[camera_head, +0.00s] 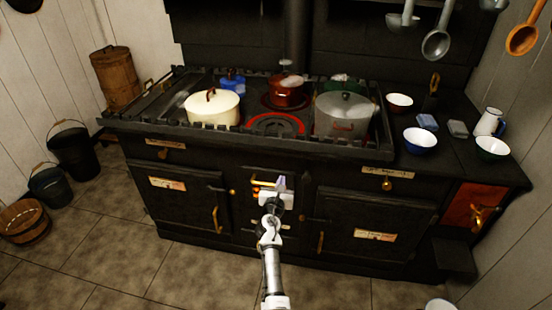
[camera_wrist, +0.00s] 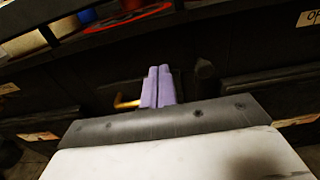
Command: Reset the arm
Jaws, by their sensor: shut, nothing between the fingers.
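My gripper (camera_head: 281,181) is stretched out in front of the black stove (camera_head: 190,153), at the height of its middle doors and below the cooktop rail. In the wrist view its two purple fingers (camera_wrist: 158,87) lie side by side, shut with nothing between them. A brass handle (camera_wrist: 125,103) shows just left of the fingers in the wrist view. I cannot tell whether the fingers touch the stove front.
On the stove stand a cream pot (camera_head: 212,108), a red-brown pot (camera_head: 287,92) and a grey pot (camera_head: 344,115). Bowls and a white jug (camera_head: 488,121) stand at the right. Ladles hang above. Buckets (camera_head: 73,152) stand on the left floor. The floor before the stove looks clear at left.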

